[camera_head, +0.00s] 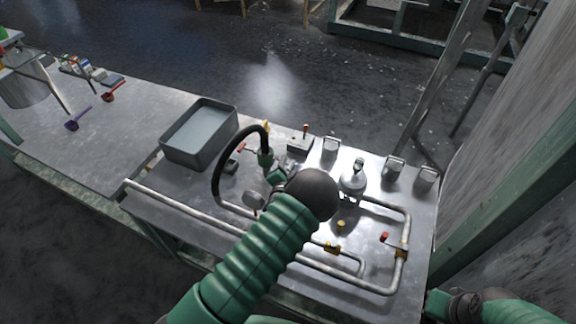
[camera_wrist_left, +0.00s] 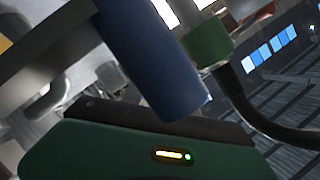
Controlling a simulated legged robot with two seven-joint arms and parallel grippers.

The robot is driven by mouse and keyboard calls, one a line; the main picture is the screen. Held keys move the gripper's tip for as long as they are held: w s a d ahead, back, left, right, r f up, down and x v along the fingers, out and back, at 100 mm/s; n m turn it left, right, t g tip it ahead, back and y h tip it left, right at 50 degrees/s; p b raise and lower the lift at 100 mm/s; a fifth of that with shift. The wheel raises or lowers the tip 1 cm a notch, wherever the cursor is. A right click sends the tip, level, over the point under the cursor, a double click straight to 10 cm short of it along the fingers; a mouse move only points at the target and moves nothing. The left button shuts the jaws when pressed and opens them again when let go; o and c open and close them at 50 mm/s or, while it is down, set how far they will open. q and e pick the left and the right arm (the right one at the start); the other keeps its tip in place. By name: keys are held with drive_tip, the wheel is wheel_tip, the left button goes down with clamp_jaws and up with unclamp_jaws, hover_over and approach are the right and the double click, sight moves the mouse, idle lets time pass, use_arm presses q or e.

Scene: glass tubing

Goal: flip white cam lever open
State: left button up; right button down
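I cannot pick out the white cam lever with certainty. A pale domed fitting (camera_head: 353,182) with a small upright piece on top stands on the metal bench, right of my left wrist. My left gripper (camera_head: 283,171) is over the middle of the bench, among small fittings beside the black hose, mostly hidden behind my dark wrist. The left wrist view shows a blue cylinder (camera_wrist_left: 150,55) close up and blurred grey-white parts (camera_wrist_left: 110,78) behind it. Whether the fingers are open or shut does not show. My right arm is at the lower right edge; its gripper (camera_head: 437,302) is only partly visible.
A curved black hose (camera_head: 216,170) with a green end arches left of my left gripper. Metal pipes (camera_head: 350,287) with yellow and red valves run along the bench front. A grey bin (camera_head: 169,149) stands left. Small metal containers (camera_head: 393,167) line the back right.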

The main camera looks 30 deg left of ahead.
use_arm(q)
drive_tip(key=shift+d, duration=0.1)
drive_tip(key=shift+c, duration=1.1)
clamp_jaws()
drive_tip(key=shift+s+r+n+h+p, duration=0.15)
drive_tip(key=shift+r+n+h+p, duration=0.25)
drive_tip(key=shift+n+p, duration=0.3)
drive_tip(key=shift+f, duration=0.2)
drive_tip(key=o, duration=0.6)
unclamp_jaws()
drive_tip(key=shift+a, duration=0.2)
drive_tip(key=shift+o, duration=1.7)
drive_tip(key=shift+a, duration=0.1)
